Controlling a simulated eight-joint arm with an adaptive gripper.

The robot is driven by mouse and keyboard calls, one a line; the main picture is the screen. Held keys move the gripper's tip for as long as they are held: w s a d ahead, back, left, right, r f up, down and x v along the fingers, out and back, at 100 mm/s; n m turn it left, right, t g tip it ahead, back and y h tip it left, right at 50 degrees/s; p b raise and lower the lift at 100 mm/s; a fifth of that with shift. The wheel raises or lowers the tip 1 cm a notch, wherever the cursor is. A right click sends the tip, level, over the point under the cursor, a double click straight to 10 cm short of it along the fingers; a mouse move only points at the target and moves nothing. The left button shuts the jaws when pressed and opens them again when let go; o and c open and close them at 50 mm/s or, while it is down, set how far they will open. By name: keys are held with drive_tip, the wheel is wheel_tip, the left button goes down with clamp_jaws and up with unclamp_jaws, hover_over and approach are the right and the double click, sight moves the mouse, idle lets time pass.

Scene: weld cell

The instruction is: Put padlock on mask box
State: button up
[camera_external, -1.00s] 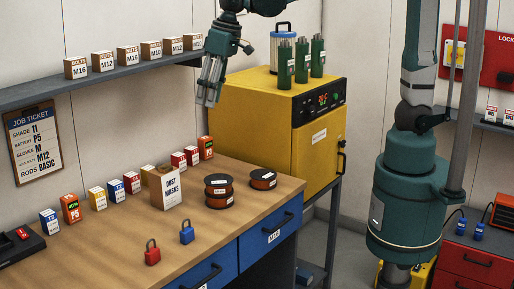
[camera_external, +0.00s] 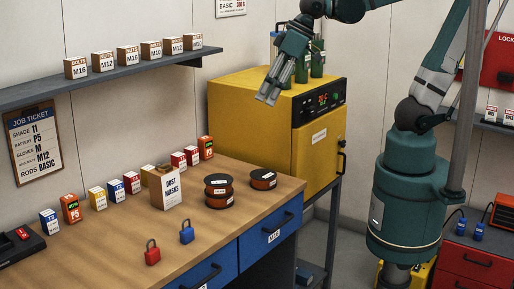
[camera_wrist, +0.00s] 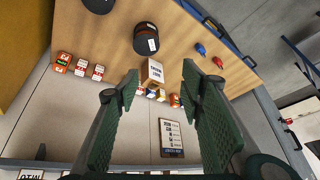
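A red padlock (camera_external: 152,254) and a blue padlock (camera_external: 187,233) stand upright near the front edge of the wooden bench. The dust mask box (camera_external: 166,190), white with a brown side, stands on the bench behind them. In the wrist view the mask box (camera_wrist: 153,72) shows beyond the gap between my fingers, with the blue padlock (camera_wrist: 201,49) and the red padlock (camera_wrist: 218,62) to its upper right. My gripper (camera_external: 268,99) is open and empty, high in front of the yellow oven, well apart from the padlocks and the box.
Black-and-orange spools (camera_external: 218,190) stand right of the mask box. A row of small boxes (camera_external: 98,198) lines the bench's back. The yellow oven (camera_external: 258,128) bears green canisters (camera_external: 318,58). A shelf (camera_external: 100,79) with labelled boxes hangs above. The bench front around the padlocks is clear.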

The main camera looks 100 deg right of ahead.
drive_tip(key=s+a+f+n+t, duration=0.1)
drive_tip(key=s+f, duration=0.3)
drive_tip(key=s, duration=0.5)
drive_tip(key=shift+s+n+t, duration=0.15)
drive_tip(key=shift+n+t, duration=0.25)
drive_tip(key=shift+n, duration=0.2)
